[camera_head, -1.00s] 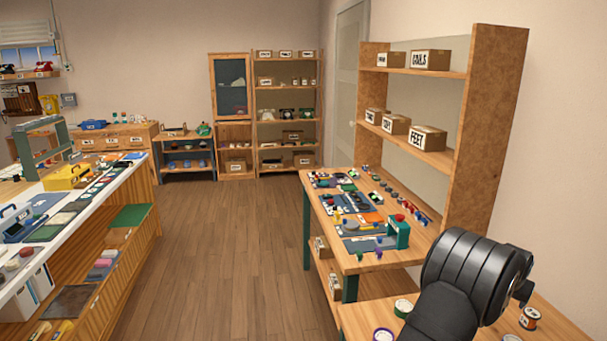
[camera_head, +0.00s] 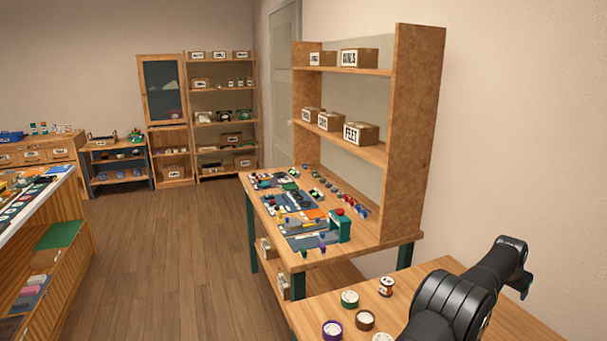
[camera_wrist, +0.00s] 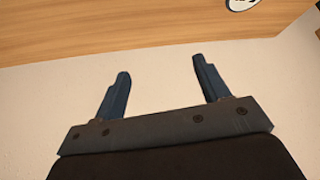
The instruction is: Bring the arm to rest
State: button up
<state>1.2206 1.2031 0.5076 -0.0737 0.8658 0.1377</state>
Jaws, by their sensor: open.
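My arm shows at the lower right in the head view, a black jointed arm over the near table (camera_head: 410,290). Its far end reaches toward the wall on the right; the fingers cannot be made out there. In the wrist view my gripper (camera_wrist: 160,85) has two blue-grey fingers spread wide apart with nothing between them. Past the fingertips are a pale surface and a wooden surface (camera_wrist: 110,35), with part of a white round object (camera_wrist: 242,4) at the top edge.
Several small round tins, such as a purple one (camera_head: 332,329) and a green one (camera_head: 349,298), stand on the near table beside my arm. A workbench (camera_head: 263,200) with phone parts and boxed shelves stands beyond. A long counter (camera_head: 40,205) is at left. The floor between is clear.

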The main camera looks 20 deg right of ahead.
jog(key=shift+m, duration=0.3)
jog(key=f, duration=0.1)
jog(key=s+d+f, duration=0.1)
jog(key=s+f, duration=0.1)
jog(key=shift+s+d+f, duration=0.1)
jog(key=shift+d+f, duration=0.25)
jog(key=o, duration=0.7)
